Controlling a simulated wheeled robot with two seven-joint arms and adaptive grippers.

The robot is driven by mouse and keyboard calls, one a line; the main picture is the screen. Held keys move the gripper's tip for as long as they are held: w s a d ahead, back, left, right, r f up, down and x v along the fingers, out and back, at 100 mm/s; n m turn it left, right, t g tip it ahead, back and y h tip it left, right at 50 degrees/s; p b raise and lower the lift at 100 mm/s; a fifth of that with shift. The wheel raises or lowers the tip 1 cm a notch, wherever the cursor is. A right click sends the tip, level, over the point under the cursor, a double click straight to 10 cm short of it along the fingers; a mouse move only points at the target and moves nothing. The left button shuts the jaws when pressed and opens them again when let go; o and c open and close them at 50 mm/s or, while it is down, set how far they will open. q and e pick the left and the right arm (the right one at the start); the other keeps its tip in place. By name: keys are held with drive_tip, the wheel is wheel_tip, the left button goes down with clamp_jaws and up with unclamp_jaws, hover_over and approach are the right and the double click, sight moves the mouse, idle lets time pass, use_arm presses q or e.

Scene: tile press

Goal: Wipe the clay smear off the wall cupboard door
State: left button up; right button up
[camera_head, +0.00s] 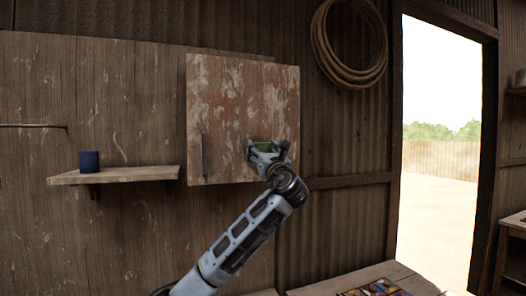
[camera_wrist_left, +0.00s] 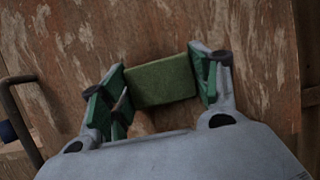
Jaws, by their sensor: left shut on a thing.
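The wall cupboard door (camera_head: 238,105) is worn reddish-brown wood with pale, flaky patches, and it looks shut. My left gripper (camera_head: 266,150) is in front of its lower right part, shut on a green sponge-like block (camera_head: 262,145). In the left wrist view the green block (camera_wrist_left: 163,80) sits between the two green-padded fingers, close to the door (camera_wrist_left: 150,30); I cannot tell whether it touches. An orange-brown patch (camera_wrist_left: 141,123) shows between the fingers below the block. I cannot tell the clay smear from the worn paint. My right gripper is not in view.
A bar handle (camera_head: 204,155) stands out at the door's lower left. A wooden shelf (camera_head: 130,175) with a dark blue cup (camera_head: 89,160) is left of the cupboard. A coiled rope (camera_head: 350,75) hangs at the upper right. A table (camera_head: 412,283) with colourful tiles is below right.

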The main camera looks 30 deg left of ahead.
use_arm(q)
drive_tip(key=s+a, duration=0.2)
drive_tip(key=shift+s+a, duration=0.3)
drive_tip(key=shift+s, duration=0.1)
idle(0.3)
drive_tip(key=shift+s+d, duration=0.1)
drive_tip(key=shift+d, duration=0.05)
drive_tip(key=shift+s+d, duration=1.85)
drive_tip(key=shift+d, duration=0.3)
drive_tip(key=shift+s+d+p, duration=0.3)
drive_tip(key=shift+s+d, duration=0.65)
drive_tip(key=shift+d, duration=0.2)
